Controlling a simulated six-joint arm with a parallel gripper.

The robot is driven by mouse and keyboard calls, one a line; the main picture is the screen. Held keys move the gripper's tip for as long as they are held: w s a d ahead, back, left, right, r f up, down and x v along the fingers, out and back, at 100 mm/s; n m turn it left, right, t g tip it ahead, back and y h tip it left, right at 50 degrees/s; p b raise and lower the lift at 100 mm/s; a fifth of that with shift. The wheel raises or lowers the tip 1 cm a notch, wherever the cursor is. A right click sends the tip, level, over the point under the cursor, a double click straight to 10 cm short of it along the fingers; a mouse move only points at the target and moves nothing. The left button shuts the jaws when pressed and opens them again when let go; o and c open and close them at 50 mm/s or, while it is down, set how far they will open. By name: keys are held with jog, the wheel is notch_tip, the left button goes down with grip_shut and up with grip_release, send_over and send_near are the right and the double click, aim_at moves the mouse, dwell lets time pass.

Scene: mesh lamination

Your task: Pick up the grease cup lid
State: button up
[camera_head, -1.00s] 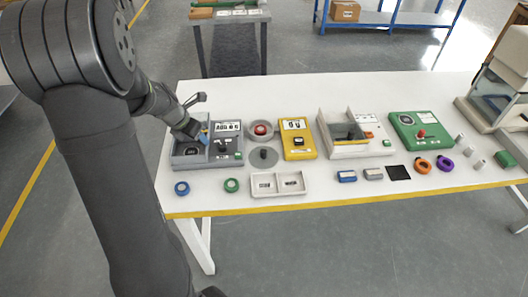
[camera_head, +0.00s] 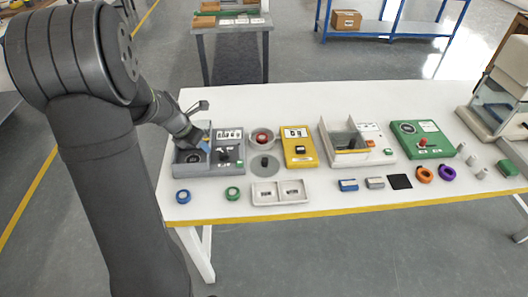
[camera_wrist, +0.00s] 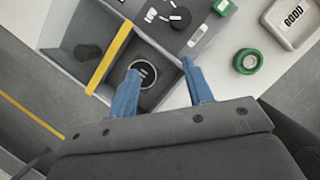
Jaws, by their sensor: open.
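The grease cup lid seems to be the flat grey disc with a dark knob (camera_head: 265,166), lying on the white table just in front of the round grey cup (camera_head: 251,142) with something red inside. I do not make out the disc in the wrist view. My gripper (camera_head: 205,143) is left of the disc, over the left compartment of a grey box. In the wrist view my gripper (camera_wrist: 160,88) has its two blue fingers apart, with nothing held between them. A black round piece with a pale label (camera_wrist: 143,73) shows in the box beyond the fingers.
The grey box (camera_head: 226,171) has walls and a knob on its panel. A yellow box (camera_head: 300,157) stands right of the cup. A two-part white tray (camera_head: 280,200), a green ring (camera_head: 232,194) and a blue ring (camera_head: 183,197) lie in front. The table's back strip is clear.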

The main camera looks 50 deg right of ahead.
jog(key=s+d+r+m, duration=0.1)
jog(key=s+d+r, duration=0.25)
jog(key=s, duration=0.35)
jog(key=s+d+r, duration=0.3)
jog(key=s+d, duration=0.1)
jog(key=s, duration=0.3)
send_over(264, 160)
jog(key=a, duration=0.2)
notch_tip(264, 160, down, 11)
jog(key=shift+w+a+r, duration=0.1)
jog(key=shift+w, duration=0.05)
jog(key=shift+x, duration=2.65)
jog(key=shift+s, duration=0.25)
grip_shut()
